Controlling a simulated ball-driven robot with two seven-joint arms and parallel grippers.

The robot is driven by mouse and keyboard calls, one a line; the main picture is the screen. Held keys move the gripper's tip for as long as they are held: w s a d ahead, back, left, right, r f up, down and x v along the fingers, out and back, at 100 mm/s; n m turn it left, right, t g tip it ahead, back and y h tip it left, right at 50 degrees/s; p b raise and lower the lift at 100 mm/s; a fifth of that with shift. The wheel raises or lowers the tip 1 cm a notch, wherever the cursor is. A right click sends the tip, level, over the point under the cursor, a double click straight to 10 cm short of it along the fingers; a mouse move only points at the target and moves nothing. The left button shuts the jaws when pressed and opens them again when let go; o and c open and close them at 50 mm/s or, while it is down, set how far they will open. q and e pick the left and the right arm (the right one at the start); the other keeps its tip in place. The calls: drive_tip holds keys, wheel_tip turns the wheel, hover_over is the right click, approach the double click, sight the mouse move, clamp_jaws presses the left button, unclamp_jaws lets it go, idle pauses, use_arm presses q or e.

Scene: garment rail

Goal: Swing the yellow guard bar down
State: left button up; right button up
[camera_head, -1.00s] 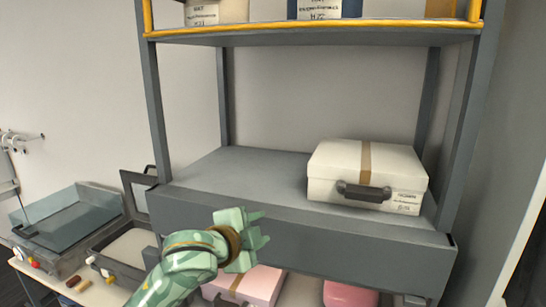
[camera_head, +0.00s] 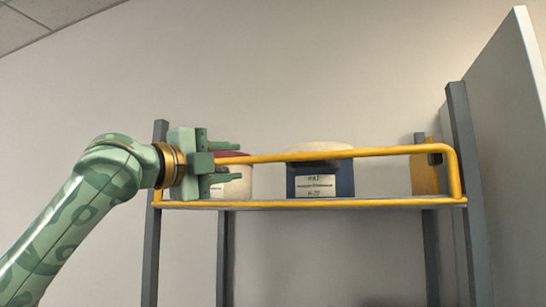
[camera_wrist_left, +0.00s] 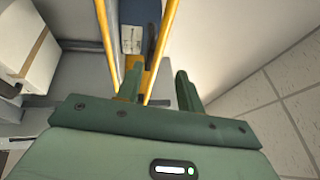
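The yellow guard bar (camera_head: 350,153) stands raised along the front of the top shelf, its upper rail level above the shelf edge. A lower yellow rail (camera_head: 330,204) runs along that edge. My left gripper (camera_head: 236,162) is open at the bar's left end, its fingers pointing right, one above and one below the upper rail. In the left wrist view, a yellow rail (camera_wrist_left: 163,45) runs between the two open fingers (camera_wrist_left: 158,88); contact cannot be told. The bar's left end is hidden behind the gripper. My right gripper is not in view.
On the shelf behind the bar stand a white container (camera_head: 238,186), a blue bin (camera_head: 343,182) with a white label, and an orange-brown item (camera_head: 424,176). Grey posts (camera_head: 467,190) flank the shelf. The space above the bar is clear.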

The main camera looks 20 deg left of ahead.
sight(271, 159)
use_arm(q)
drive_tip(key=p+x, duration=0.4)
drive_tip(key=x, duration=0.7)
drive_tip(key=shift+w+d+r+p, duration=0.2)
drive_tip(key=shift+d+p, duration=0.05)
drive_tip(key=shift+p, duration=0.15)
drive_tip(key=shift+w+d, duration=0.2)
drive_tip(key=shift+w, duration=0.35)
clamp_jaws()
